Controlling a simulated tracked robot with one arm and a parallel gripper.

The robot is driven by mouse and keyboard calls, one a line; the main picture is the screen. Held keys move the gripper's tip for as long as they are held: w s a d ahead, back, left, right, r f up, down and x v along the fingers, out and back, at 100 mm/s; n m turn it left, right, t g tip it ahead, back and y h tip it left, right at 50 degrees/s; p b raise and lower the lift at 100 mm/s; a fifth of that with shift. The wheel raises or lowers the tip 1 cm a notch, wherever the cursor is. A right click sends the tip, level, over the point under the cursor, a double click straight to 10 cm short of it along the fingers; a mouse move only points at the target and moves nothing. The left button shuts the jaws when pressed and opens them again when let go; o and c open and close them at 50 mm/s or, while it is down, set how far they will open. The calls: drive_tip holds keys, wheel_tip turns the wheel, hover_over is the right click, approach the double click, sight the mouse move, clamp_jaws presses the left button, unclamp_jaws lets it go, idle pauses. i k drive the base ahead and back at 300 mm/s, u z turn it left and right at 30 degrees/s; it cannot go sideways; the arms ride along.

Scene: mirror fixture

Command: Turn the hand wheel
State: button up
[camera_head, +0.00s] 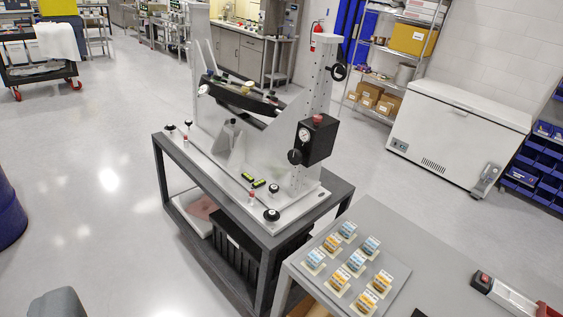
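The mirror fixture (236,150) stands on a dark grey cart in the middle of the view, with a light base plate and two upright plates. A black wheel-like part (340,72) sits near the top of its right upright. I cannot tell for sure which of these round parts is the hand wheel. Several small black knobs sit on the base plate. My gripper is not clearly visible, and nothing is seen touching the fixture.
A grey table (400,240) at lower right bears several small blue and orange blocks and a long tool (505,293). A white chest freezer (455,130) and shelves stand behind. A blue drum (8,210) is at the left edge. The floor left of the cart is clear.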

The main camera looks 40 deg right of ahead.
sight(294, 157)
drive_tip(key=u, duration=0.15)
drive_tip(key=i, duration=1.25)
drive_tip(key=z, duration=0.55)
